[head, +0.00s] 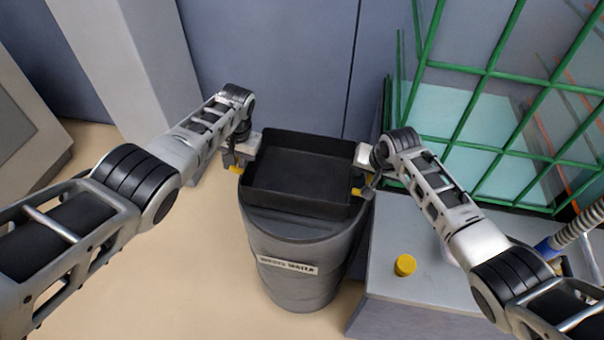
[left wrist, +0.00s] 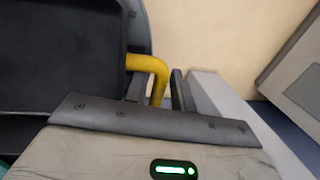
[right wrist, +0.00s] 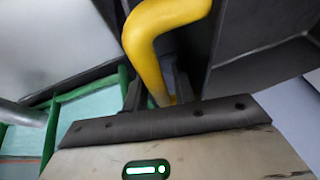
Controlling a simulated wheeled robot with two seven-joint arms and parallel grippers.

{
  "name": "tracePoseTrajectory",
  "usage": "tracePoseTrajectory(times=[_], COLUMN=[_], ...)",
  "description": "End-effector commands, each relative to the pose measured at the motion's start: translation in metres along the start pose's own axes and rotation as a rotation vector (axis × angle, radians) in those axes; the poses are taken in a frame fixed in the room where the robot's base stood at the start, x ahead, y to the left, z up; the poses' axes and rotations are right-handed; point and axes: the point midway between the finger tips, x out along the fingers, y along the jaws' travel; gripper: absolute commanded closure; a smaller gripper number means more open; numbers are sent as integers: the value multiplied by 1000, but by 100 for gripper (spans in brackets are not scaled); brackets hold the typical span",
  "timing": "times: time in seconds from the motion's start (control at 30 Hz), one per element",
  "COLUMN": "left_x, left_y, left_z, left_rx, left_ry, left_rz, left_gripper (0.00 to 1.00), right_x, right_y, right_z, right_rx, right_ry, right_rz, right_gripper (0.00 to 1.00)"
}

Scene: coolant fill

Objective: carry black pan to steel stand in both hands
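The black pan (head: 300,172), rectangular and open-topped, sits over the mouth of a grey drum (head: 300,262) and looks empty. Its yellow handles show at its left and right ends. My left gripper (head: 238,165) is at the left handle; in the left wrist view the yellow handle (left wrist: 157,72) passes between the fingers, with gaps beside it. My right gripper (head: 364,178) is at the right handle; in the right wrist view that yellow handle (right wrist: 148,50) runs between the spread fingers. I cannot pick out the steel stand with certainty.
A grey box (head: 415,285) with a yellow cap (head: 405,265) on top stands right of the drum. A green wire cage (head: 490,110) rises behind it. A pale column (head: 135,65) stands at the back left. Floor is clear left of the drum.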

Motion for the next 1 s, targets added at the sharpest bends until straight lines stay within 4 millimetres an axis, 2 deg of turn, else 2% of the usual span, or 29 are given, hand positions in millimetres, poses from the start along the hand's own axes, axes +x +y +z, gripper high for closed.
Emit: tracePoseTrajectory(times=[0.33, 0.37, 0.43, 0.47, 0.8, 1.0], left_x=[2, 2, 2, 2, 0, -13], left_y=[0, 0, 0, 0, -1, -3], left_z=[0, 0, 0, 0, -1, -1], left_rx=[0, 0, 0, 0, -1, -1], left_ry=[2, 1, 1, 1, 2, 2], left_rz=[-1, -1, -1, -1, -1, -1], left_gripper=[75, 78, 97, 100, 100, 100], right_x=[2, 2, 2, 2, 1, -11], right_y=[0, 0, 0, 0, -1, -3], right_z=[0, 0, 0, 0, -1, -6], right_rx=[-1, -1, -1, -1, 0, -1], right_ry=[0, 0, -1, -1, 1, 1], right_rz=[0, 0, 0, 0, -1, 0], right_gripper=[73, 76, 95, 100, 100, 100])
